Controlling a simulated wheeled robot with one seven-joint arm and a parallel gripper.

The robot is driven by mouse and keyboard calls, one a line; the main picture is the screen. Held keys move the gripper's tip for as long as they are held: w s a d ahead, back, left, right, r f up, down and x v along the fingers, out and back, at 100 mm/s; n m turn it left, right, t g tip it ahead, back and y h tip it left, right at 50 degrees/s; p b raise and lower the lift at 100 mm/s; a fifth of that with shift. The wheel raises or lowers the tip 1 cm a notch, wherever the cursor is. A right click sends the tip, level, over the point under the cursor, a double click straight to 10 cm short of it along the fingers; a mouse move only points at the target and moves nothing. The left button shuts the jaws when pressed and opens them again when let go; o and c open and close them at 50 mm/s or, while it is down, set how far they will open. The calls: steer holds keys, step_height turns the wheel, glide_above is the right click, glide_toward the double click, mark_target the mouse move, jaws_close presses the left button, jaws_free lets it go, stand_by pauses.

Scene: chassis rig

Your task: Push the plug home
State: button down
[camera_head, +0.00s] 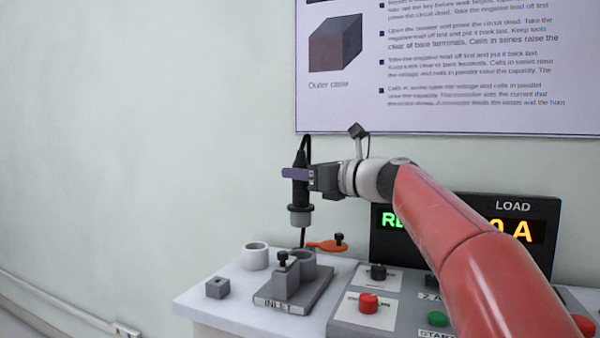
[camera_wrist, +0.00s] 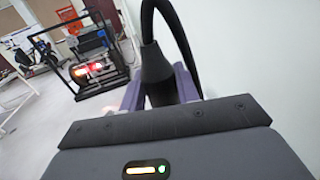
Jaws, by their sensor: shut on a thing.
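The black plug (camera_head: 301,190) with a grey lower collar is upright in my gripper (camera_head: 296,174), whose purple fingers are shut around its body. Its cable loops up from the top. The plug hangs above the grey inlet socket (camera_head: 303,264), clear of it, with a gap between. The socket stands on a block marked INLET, with a black-knobbed clamp at its front. In the wrist view the plug (camera_wrist: 157,70) and its black cable stand between the purple fingers (camera_wrist: 158,90). The plug's lower end is hidden there.
An orange lever (camera_head: 325,246) with a black knob is behind the socket. A white ring (camera_head: 256,256) and a small grey block (camera_head: 217,288) stand to the left. A panel with a red button (camera_head: 368,303) and a LOAD display (camera_head: 512,231) are to the right. A wall is close behind.

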mark_target(309, 222)
steer(key=shift+f+b, duration=1.95)
steer(key=shift+f, duration=0.7)
steer(key=shift+p, duration=0.6)
steer(key=shift+f+b, duration=1.75)
steer(key=shift+f, duration=0.6)
steer(key=c, duration=0.9)
jaws_free()
steer(key=shift+c, duration=0.2)
steer(key=v, duration=0.8)
steer(key=shift+r+b, duration=0.1)
steer(key=shift+b, duration=0.2)
